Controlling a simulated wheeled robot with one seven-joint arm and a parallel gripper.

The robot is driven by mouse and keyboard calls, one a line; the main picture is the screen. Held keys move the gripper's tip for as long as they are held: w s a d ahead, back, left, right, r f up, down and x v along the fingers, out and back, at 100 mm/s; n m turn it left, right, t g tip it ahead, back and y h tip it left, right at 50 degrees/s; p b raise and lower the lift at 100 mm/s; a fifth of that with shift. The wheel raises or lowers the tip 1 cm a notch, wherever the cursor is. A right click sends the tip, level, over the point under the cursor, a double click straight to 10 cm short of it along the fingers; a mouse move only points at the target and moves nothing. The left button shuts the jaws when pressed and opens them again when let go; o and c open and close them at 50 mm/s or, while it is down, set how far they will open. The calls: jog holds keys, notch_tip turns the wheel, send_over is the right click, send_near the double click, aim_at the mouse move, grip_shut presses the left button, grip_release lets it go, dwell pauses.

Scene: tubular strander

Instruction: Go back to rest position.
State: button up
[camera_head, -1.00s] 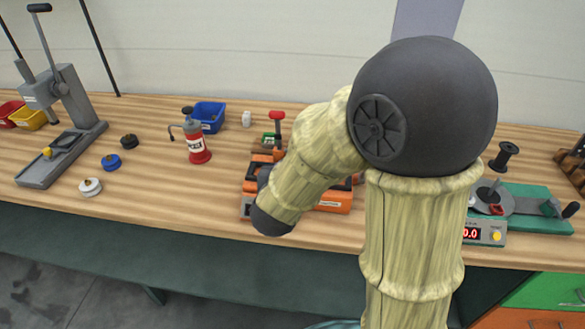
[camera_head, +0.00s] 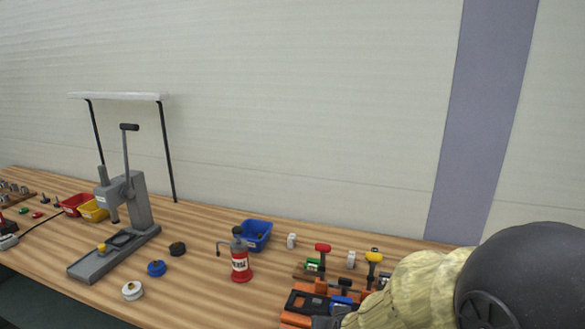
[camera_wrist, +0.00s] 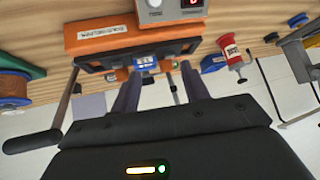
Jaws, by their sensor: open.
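My arm fills the lower right corner of the head view, and my gripper is not clearly visible there. In the wrist view my gripper (camera_wrist: 160,80) is open, its two dark fingers apart, with nothing seen held between them. An orange device (camera_wrist: 130,40) with a label and a small blue part (camera_wrist: 146,62) shows beyond the fingertips. I cannot tell whether the fingers touch it. In the head view the orange device (camera_head: 300,318) is partly hidden by my arm.
Red-handled (camera_head: 323,249) and yellow-handled (camera_head: 373,258) tools stand near my arm.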

jog(key=s+d+g+p, duration=0.2)
jog(key=s+d+g, duration=0.4)
jog(key=s, duration=0.4)
jog(key=shift+s+d+n+h, duration=0.25)
jog(key=shift+d+n+h, duration=0.05)
jog(key=shift+d+n, duration=0.1)
